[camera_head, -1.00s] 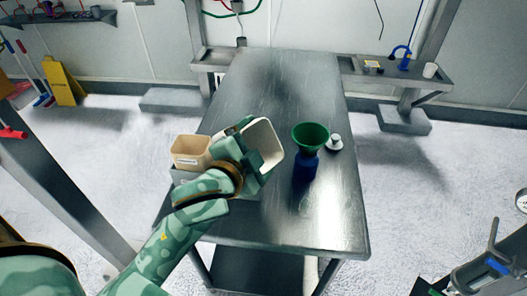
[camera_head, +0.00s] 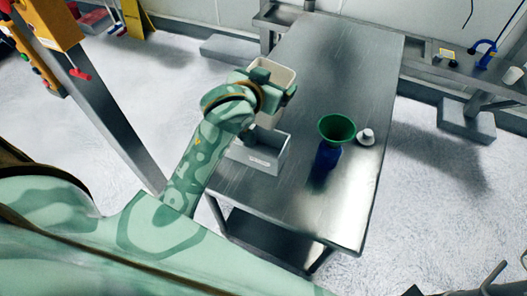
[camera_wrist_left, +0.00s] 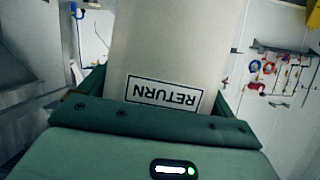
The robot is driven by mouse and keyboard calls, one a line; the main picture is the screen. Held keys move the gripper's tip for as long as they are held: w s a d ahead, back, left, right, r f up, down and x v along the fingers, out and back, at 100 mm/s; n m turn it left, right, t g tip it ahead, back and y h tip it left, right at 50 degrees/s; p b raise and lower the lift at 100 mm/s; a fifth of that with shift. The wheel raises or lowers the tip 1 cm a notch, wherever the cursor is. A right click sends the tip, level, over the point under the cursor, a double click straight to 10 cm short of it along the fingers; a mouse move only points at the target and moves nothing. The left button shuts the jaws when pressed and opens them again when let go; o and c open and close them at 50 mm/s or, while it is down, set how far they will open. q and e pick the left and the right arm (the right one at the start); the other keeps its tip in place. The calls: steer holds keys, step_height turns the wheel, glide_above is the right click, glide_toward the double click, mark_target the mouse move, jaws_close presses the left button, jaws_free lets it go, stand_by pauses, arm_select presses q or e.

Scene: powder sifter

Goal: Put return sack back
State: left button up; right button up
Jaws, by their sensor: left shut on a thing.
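The cream return sack (camera_head: 270,119) is held by my left gripper (camera_head: 266,84) over the left side of the steel table, just above or at the grey open bin (camera_head: 267,161). Its open rim shows at the top and it looks close to upright. In the left wrist view the pale sack (camera_wrist_left: 177,45) fills the middle, its RETURN label upside down, between the fingers of my left gripper (camera_wrist_left: 150,108). My forearm and wrist hide the left part of the bin. I cannot tell whether the sack touches the bin. My right gripper is out of view.
The steel table (camera_head: 340,75) is clear towards the back. A side shelf (camera_head: 440,62) stands at the right.

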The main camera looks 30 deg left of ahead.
mark_target(266, 121)
arm_select(q)
steer(key=shift+a+f+n, duration=0.1)
steer(key=shift+n, duration=0.3)
steer(key=shift+s+a+f+n, duration=0.1)
steer(key=shift+s+a+n, duration=0.1)
steer(key=shift+n, duration=0.1)
step_height(266, 121, down, 4)
steer(key=shift+d+r+b, duration=0.1)
steer(key=shift+r+b, duration=0.15)
steer(key=shift+b, duration=0.5)
step_height(266, 121, down, 10)
steer(key=b, duration=0.3)
steer(key=shift+r, duration=0.15)
steer(key=shift+f+b, duration=0.9)
steer(key=shift+f, duration=1.4)
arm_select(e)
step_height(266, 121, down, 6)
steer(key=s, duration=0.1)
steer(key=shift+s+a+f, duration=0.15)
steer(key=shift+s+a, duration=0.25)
